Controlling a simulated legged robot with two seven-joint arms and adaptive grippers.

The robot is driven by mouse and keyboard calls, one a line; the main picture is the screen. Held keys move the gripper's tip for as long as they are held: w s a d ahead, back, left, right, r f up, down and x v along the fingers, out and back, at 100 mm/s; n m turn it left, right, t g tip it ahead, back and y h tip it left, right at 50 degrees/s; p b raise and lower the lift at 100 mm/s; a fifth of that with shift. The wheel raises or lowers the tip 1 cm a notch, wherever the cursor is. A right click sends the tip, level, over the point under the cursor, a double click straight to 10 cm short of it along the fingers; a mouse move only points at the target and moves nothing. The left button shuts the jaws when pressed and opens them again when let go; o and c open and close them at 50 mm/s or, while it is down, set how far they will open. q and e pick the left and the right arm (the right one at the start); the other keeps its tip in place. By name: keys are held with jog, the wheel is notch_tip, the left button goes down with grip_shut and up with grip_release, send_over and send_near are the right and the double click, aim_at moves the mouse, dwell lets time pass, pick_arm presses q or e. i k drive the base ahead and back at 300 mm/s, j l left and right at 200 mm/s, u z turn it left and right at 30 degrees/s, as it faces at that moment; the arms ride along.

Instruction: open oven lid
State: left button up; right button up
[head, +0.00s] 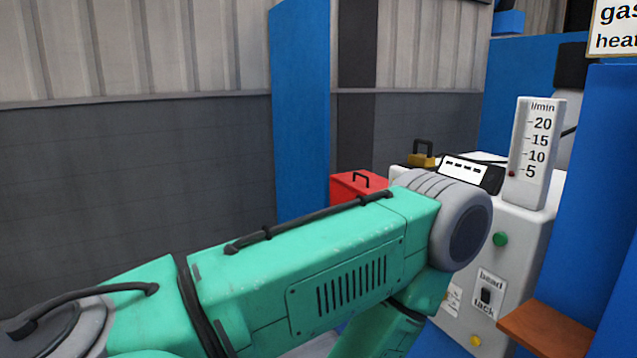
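No part in view can be identified for certain as the oven lid. A red box or lid (345,187) with a black handle on top is at the middle, partly hidden behind a large teal arm (310,270). A smaller yellow piece (421,160) with a black handle sits to its right, on or behind a white-grey cabinet (517,250). I cannot tell whether either one belongs to an oven. The teal arm crosses the view from lower left to the middle and covers the lower part of the scene. Neither gripper is in view.
The cabinet carries a flow gauge (537,150), a green button (500,239) and a bead/tack switch (486,296). A brown ledge (548,328) juts out at lower right. A blue post (300,110) stands left of the red box, before a grey wall (130,180).

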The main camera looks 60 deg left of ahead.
aim_at(364, 182)
jog(key=u, duration=1.5)
jog(key=z, duration=0.3)
jog(key=i+j+z, duration=0.25)
jog(key=z, duration=0.2)
jog(key=i+j+z, duration=0.2)
jog(key=z, duration=0.3)
jog(key=i+j+z, duration=0.1)
jog(key=j+z, duration=0.35)
